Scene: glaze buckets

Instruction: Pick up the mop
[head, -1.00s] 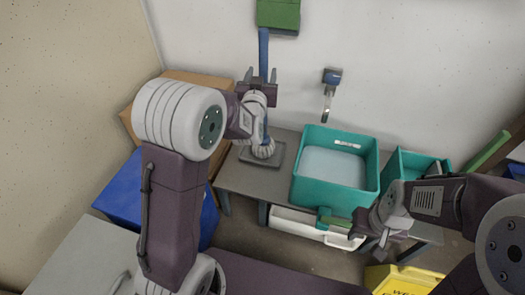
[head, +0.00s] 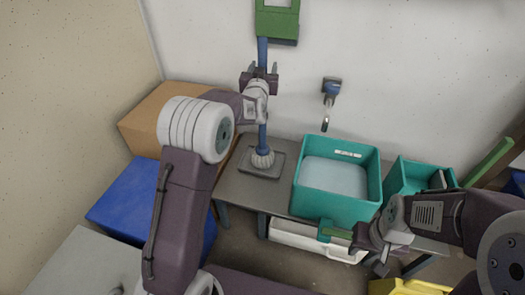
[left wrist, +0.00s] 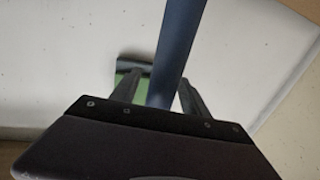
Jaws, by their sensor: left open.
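The mop stands upright at the back left, with a blue handle (head: 262,138) and a pale grey head (head: 263,158) resting on a dark tray (head: 247,168). My left gripper (head: 261,72) is open high on the handle, with the handle between its fingers. The left wrist view also shows the blue handle (left wrist: 178,50) passing between the two spread fingers (left wrist: 158,92). Whether a finger touches it I cannot tell. My right gripper (head: 361,235) appears shut on the handle of a green brush (head: 338,232), in front of the teal bucket.
A teal bucket (head: 300,190) of pale liquid stands on the grey bench (head: 232,190), with a smaller teal bin (head: 398,180) to its right. A green wall box (head: 278,20) is behind the mop top. A cardboard box (head: 165,110) and blue box (head: 125,205) stand left.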

